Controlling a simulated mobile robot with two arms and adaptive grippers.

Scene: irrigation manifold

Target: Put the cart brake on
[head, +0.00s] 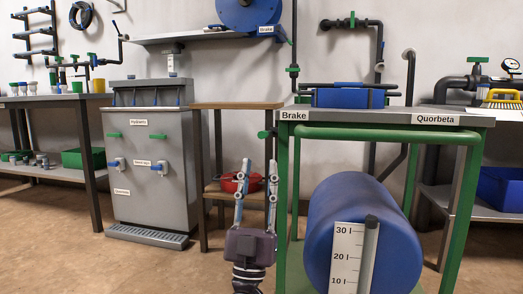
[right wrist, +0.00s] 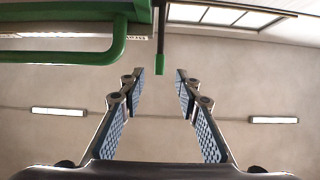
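The cart (head: 385,116) is a grey-topped table on a green frame, with a "Brake" label (head: 295,115) at its top left corner. Beside that corner is a small green-ended lever (head: 266,134), likely the brake lever. In the right wrist view a green-tipped rod (right wrist: 160,45) hangs beside the green frame tube (right wrist: 120,40), just beyond the fingertips and roughly in line with the gap. My right gripper (head: 259,170) points up below the lever, open and empty; its spread fingers also show in the right wrist view (right wrist: 159,78). My left gripper is not in view.
A blue drum (head: 330,215) with a number scale (head: 347,258) is under the cart top. A red bowl (head: 230,182) sits on a wooden stand (head: 235,105) behind my right gripper. A grey cabinet (head: 150,205) stands left. The floor at front left is clear.

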